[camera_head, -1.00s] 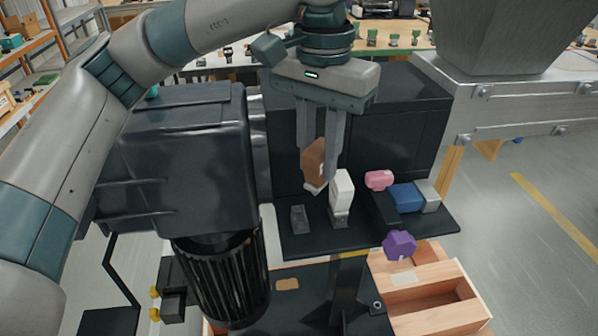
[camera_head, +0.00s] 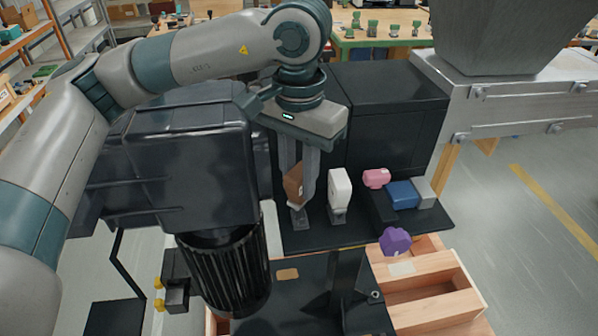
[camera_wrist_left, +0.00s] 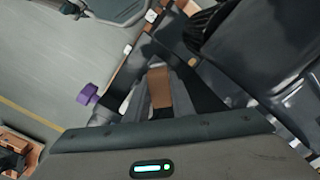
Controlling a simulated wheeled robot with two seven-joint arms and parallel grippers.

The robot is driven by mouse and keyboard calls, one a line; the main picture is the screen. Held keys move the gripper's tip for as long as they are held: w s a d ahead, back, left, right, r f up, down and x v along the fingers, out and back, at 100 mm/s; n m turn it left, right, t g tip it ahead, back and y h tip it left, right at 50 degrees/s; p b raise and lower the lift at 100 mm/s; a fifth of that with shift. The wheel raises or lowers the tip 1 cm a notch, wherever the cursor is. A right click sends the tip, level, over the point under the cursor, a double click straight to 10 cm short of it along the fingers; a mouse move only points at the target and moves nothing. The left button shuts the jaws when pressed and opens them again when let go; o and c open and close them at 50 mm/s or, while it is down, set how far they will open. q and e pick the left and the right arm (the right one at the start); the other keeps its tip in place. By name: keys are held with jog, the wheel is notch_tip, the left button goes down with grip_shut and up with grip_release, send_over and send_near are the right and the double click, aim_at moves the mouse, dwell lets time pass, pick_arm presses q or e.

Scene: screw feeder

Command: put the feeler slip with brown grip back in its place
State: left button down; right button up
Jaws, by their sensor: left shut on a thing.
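The feeler slip with brown grip (camera_head: 293,186) is held between the fingers of my left gripper (camera_head: 304,182), which is shut on it. Its lower end is at or just above a small dark holder (camera_head: 298,216) on the black shelf; I cannot tell whether it is seated. The brown grip also shows between the fingers in the left wrist view (camera_wrist_left: 159,88). A white-grip slip (camera_head: 340,190) stands upright in a holder just to the right. My right gripper is not in view.
A pink piece (camera_head: 376,178), a blue block (camera_head: 403,194) and a grey block (camera_head: 424,190) sit to the right on the black shelf (camera_head: 320,241). A purple knob (camera_head: 395,241) is at the front edge. A dark motor housing (camera_head: 170,160) stands close on the left. Below right is a wooden box (camera_head: 435,300).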

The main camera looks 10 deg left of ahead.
pick_arm(q)
jog(key=shift+f, duration=0.25)
jog(key=shift+f, duration=0.1)
jog(key=shift+f+b, duration=0.1)
jog(key=shift+b, duration=0.35)
jog(key=c, duration=1.5)
grip_release()
jog(key=shift+c, duration=0.2)
